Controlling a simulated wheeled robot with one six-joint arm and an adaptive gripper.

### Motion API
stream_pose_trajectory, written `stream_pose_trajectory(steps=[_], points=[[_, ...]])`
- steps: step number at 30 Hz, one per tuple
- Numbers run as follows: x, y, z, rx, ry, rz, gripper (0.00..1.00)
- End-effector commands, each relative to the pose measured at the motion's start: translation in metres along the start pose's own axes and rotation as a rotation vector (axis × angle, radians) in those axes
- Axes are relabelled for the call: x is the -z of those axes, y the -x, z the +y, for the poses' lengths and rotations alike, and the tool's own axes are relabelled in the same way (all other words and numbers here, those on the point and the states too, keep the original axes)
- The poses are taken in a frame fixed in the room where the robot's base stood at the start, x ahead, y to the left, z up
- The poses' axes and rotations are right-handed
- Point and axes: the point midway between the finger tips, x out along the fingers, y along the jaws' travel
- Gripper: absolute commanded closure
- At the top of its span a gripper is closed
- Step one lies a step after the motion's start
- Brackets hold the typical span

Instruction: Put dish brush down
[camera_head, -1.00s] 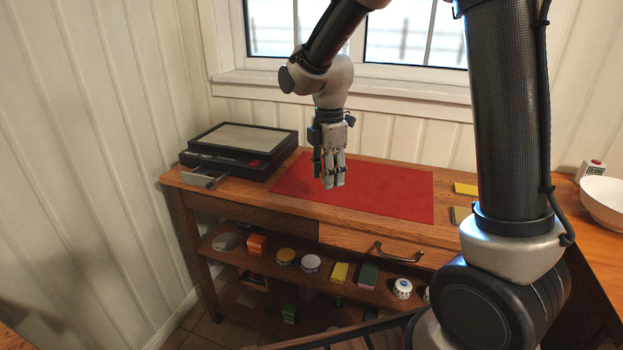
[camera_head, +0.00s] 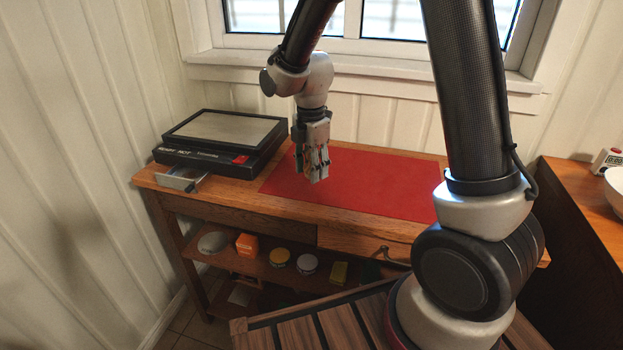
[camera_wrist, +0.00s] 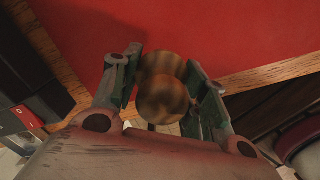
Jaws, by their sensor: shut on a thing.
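My gripper (camera_head: 318,178) points down over the left part of the red mat (camera_head: 375,190) on the wooden worktop. In the wrist view my gripper (camera_wrist: 163,85) is shut on a brown, rounded, wood-like thing, which I take to be the dish brush (camera_wrist: 162,100). It shows nearly end-on as two overlapping round shapes, and the rest is hidden. In the head view the fingers hide the brush. The red mat (camera_wrist: 215,35) lies beneath the fingers in the wrist view. I cannot tell the height of the brush above it.
A black flat-topped appliance (camera_head: 222,140) stands left of the mat, with a small metal tray (camera_head: 183,179) at its front. Below, a shelf holds an orange box (camera_head: 246,244) and several small items. A white bowl (camera_head: 615,190) and timer (camera_head: 608,161) stand far right. The mat is otherwise clear.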

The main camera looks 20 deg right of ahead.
Motion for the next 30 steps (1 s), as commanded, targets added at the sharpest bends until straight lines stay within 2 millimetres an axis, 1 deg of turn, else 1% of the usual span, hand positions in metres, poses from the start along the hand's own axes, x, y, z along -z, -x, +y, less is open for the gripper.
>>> stream_pose_trajectory(steps=[6,8,19,20,22,23,30], points=[[0.001,-0.029,-0.001,0.004,0.0,0.0,0.87],[0.001,-0.036,-0.001,0.003,0.0,0.0,0.87],[0.001,-0.04,0.0,0.001,0.0,0.0,0.87],[0.001,-0.04,0.0,0.0,-0.001,0.0,0.51],[0.001,-0.039,0.0,0.0,-0.001,0.0,0.38],[0.001,-0.039,0.0,0.0,-0.001,0.0,0.35],[0.001,-0.039,0.0,0.0,-0.001,0.0,0.35]])
